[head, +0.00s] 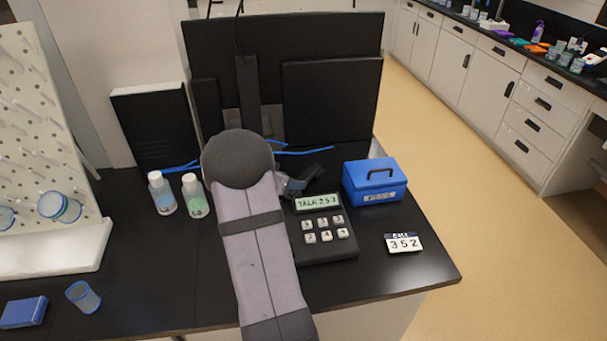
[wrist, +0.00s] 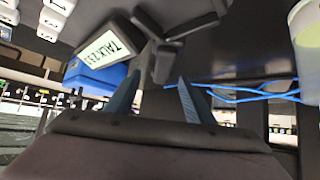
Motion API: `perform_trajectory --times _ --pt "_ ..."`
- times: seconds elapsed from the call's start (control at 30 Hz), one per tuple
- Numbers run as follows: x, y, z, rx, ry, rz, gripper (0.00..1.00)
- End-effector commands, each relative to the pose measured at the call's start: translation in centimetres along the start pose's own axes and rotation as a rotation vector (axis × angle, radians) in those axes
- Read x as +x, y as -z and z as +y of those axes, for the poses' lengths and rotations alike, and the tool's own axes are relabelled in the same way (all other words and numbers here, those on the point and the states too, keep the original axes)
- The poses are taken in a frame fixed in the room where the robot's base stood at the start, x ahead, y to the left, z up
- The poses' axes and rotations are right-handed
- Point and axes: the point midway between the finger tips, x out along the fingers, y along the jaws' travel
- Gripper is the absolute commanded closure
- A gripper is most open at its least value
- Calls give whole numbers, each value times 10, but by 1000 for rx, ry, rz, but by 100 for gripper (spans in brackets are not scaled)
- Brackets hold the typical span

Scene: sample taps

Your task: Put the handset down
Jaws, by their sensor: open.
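The black desk phone (head: 325,246) sits on the dark bench, with a lit display (head: 318,203) reading TALK:253 and light keys. The dark handset (head: 308,179) is tilted behind the phone's upper left, partly hidden by my gripper (head: 288,186). In the wrist view the display (wrist: 105,46) is at upper left, and a dark bar that looks like the handset (wrist: 188,22) lies ahead of my gripper (wrist: 160,76). My gripper is open, with a dark part showing between its fingertips. I cannot tell whether the handset touches the phone or the fingers.
A blue box (head: 375,182) stands right of the phone, and a card (head: 403,243) reading CALL 352 lies in front of it. Two bottles (head: 162,193) stand left of my arm. A monitor (head: 330,100) and blue cables are behind.

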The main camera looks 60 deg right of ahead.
Motion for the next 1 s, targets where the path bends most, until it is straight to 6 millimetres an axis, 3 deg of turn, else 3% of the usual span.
perform_trajectory --times 0.03,0.17,1.0 --pt "3 10 2 8 2 -29 52" --pt "16 14 1 16 21 -76 52" --pt "58 14 -3 18 27 -88 52"
